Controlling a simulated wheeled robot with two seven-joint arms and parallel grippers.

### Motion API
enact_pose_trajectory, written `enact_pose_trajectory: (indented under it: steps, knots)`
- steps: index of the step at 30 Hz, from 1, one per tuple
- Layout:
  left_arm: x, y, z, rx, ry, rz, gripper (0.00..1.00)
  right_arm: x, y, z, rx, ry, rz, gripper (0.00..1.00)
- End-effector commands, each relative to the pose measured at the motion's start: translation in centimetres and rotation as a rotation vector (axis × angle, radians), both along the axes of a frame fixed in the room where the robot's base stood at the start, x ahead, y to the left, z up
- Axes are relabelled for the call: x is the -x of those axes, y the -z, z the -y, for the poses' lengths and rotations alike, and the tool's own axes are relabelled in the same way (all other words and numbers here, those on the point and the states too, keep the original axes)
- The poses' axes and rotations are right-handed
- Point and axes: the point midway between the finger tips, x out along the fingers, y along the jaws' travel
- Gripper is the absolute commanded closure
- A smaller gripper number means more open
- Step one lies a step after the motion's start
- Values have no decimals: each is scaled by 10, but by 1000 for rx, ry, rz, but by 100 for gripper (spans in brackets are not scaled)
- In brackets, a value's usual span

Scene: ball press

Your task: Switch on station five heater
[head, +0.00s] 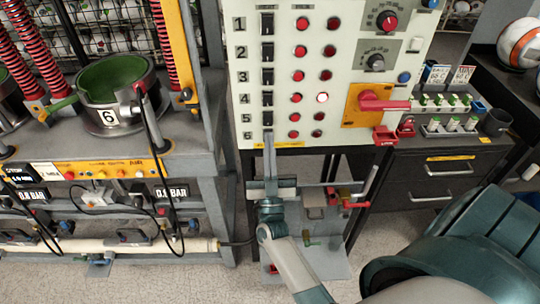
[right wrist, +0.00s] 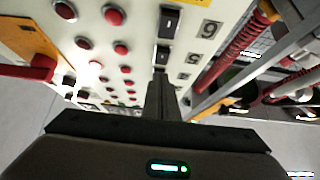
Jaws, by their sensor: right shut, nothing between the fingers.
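The upright white control panel (head: 345,35) has a column of black rocker switches beside numbers 1 to 6. The station five switch (head: 267,118) is beside the number 5 (head: 245,117), low in the column. My right gripper (head: 269,137) is shut and empty, its fingertips pointing up just below that switch and covering the row 6 switch. I cannot tell whether they touch the panel. In the right wrist view its fingers (right wrist: 162,92) reach towards the lower switches. The row 5 lamps (head: 295,117) are red and unlit. My left gripper is not in view.
The right lamp of row 4 (head: 322,98) glows white. A red handle (head: 385,104) on an orange plate (head: 359,105) sticks out right of the lamps. A grey rack with a pot (head: 108,116) marked 6 stands left. Clamps and a low stand lie below the panel.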

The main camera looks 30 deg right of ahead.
Motion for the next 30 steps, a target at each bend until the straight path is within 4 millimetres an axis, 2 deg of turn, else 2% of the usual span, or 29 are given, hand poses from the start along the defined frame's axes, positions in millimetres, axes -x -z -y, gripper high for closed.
enact_pose_trajectory:
  steps: [3,9,23,30]
  knots:
    - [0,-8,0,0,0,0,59,-14,2,9,1,0,-3,100]
    - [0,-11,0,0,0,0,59,-26,5,16,1,0,-2,100]
    - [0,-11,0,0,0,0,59,-28,7,17,1,0,-2,100]
    - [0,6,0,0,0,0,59,-31,13,20,15,0,25,100]
